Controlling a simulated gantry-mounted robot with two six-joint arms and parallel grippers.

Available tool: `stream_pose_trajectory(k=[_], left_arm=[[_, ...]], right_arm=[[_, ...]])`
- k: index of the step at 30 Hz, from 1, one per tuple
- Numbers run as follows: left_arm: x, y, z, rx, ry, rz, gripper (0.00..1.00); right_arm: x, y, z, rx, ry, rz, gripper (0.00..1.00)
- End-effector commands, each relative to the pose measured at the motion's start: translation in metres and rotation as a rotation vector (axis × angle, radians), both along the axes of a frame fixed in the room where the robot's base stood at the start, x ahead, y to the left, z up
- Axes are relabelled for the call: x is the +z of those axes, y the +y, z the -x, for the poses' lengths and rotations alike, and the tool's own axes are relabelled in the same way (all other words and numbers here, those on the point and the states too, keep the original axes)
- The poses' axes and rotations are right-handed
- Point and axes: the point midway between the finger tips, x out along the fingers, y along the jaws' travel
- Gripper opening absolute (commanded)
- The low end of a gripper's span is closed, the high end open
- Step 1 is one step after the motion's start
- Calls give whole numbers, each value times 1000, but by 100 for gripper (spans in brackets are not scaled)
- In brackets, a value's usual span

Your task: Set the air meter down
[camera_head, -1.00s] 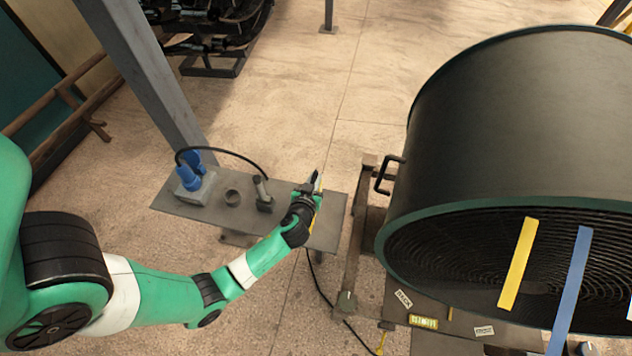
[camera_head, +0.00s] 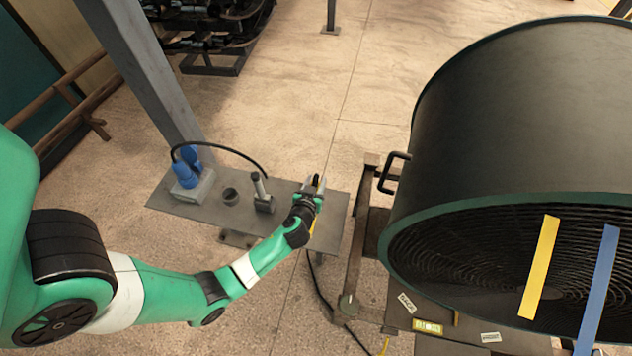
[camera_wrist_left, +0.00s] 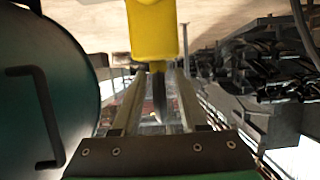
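A yellow body, which I take for the air meter (camera_wrist_left: 152,28), sits at the fingertips of my left gripper (camera_wrist_left: 160,75) in the left wrist view. A dark stem runs from it between the two fingers, which look closed about it. In the head view my left gripper (camera_head: 314,184) is above the right part of a grey metal shelf (camera_head: 225,222). Only slivers of yellow show there, partly hidden by the gripper. Whether the meter touches the shelf cannot be told. My right gripper is not in view.
A blue-topped box (camera_head: 190,180) with a black hose, a small dark cup (camera_head: 231,196) and a grey upright fitting (camera_head: 262,196) stand on the shelf's left half. A large dark drum (camera_head: 500,130) with a handle stands at right. A grey post (camera_head: 140,70) rises behind the shelf.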

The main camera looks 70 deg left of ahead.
Motion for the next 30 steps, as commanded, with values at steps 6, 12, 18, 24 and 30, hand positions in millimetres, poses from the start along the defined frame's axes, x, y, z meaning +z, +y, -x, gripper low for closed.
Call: stream_pose_trajectory(k=[6,12,18,24,30], left_arm=[[0,0,0,0,0,0,45],[5,-7,4,-2,0,-1,45],[23,-43,28,-7,0,-1,45],[49,-77,52,-4,6,2,45],[51,-90,62,-2,2,0,45]], right_arm=[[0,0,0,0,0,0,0],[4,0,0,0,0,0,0],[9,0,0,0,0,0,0],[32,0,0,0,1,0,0],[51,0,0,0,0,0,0]])
